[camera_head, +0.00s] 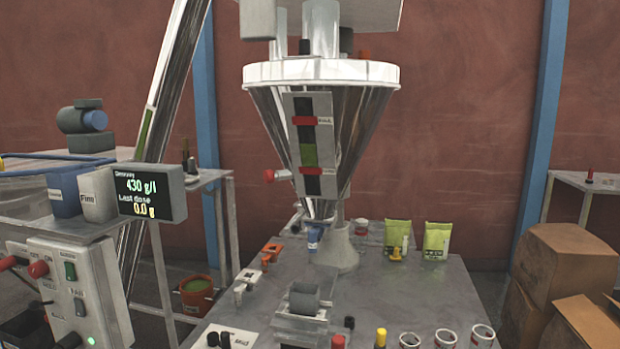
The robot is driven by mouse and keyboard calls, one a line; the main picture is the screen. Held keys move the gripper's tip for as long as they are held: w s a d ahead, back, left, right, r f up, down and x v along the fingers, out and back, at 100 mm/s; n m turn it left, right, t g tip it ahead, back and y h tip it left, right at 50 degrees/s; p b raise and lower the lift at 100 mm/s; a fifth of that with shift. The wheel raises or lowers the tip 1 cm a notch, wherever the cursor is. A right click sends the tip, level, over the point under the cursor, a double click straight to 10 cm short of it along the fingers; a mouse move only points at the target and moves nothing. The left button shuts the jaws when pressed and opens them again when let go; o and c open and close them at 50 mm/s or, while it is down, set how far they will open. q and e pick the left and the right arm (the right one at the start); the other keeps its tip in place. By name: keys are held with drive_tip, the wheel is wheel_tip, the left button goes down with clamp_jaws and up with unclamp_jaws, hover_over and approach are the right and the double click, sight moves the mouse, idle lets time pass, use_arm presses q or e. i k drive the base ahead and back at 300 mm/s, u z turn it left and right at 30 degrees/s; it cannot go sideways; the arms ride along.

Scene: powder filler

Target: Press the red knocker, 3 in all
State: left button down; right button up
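A metal cone hopper (262,110) with a white rim stands over the grey table. A red-ended knob on a short pale stem, which looks like the red knocker (268,175), sticks out from the hopper's lower left side. Nothing is touching it. The hopper's front has a dark sight strip (311,185) with red marks and a green band. A display (150,191) reads 430 g/l and last dose 0.0 g. Neither of my grippers shows in this view.
A control box (75,290) with red and black knobs and a green switch is at the lower left. The grey table (400,290) holds green pouches (437,241), orange and white clamps, and jars along the front. Cardboard boxes (565,265) stand at the right.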

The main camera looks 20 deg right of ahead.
sight(269, 176)
drive_tip(key=z, duration=1)
drive_tip(key=i, duration=0.5)
